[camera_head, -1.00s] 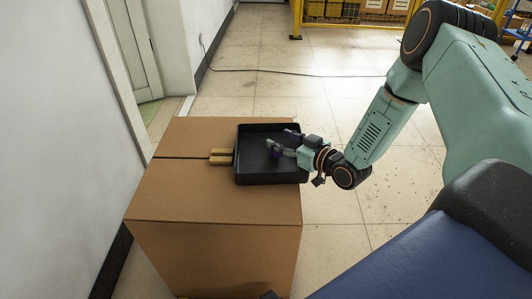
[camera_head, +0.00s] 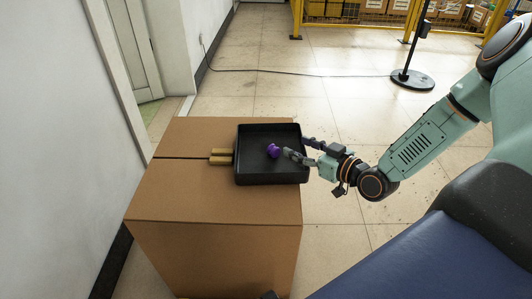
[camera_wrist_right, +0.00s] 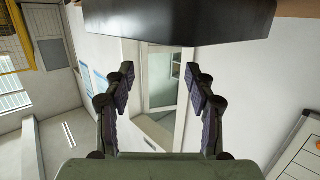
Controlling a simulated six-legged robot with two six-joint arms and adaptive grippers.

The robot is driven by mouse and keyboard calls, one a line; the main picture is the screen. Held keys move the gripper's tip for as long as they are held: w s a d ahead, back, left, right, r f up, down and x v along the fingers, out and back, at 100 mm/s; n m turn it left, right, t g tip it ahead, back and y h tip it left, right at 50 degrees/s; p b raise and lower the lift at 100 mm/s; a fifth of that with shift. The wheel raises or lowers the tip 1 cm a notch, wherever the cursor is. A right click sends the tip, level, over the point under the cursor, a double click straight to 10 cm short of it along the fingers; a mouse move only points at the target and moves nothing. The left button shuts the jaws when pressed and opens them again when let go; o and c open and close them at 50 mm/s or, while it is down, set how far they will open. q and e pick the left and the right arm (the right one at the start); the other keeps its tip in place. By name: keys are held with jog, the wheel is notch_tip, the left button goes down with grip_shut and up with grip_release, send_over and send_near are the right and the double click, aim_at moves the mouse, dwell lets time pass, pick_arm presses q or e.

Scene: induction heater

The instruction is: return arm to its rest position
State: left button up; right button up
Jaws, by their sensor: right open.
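My right gripper (camera_head: 297,148) is open at the right side of the black tray. Its fingers are spread, with one fingertip over the tray's right rim. In the right wrist view the open fingers (camera_wrist_right: 158,82) have nothing between them. A small purple object (camera_head: 273,151) lies in the black tray (camera_head: 262,179), just left of the fingers and apart from them as far as I can tell. The tray also shows at the top of the right wrist view (camera_wrist_right: 180,22). My left gripper is not in view.
The tray stands on a cardboard box (camera_head: 215,205), with tan blocks (camera_head: 221,156) at its left side. A white wall (camera_head: 50,150) is close on the left. Open floor lies right of the box. A black stand base (camera_head: 412,79) and a yellow fence (camera_head: 350,24) are behind.

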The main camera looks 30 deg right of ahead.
jog(key=shift+s+r, duration=0.15)
jog(key=shift+s, duration=0.35)
dwell(0.3)
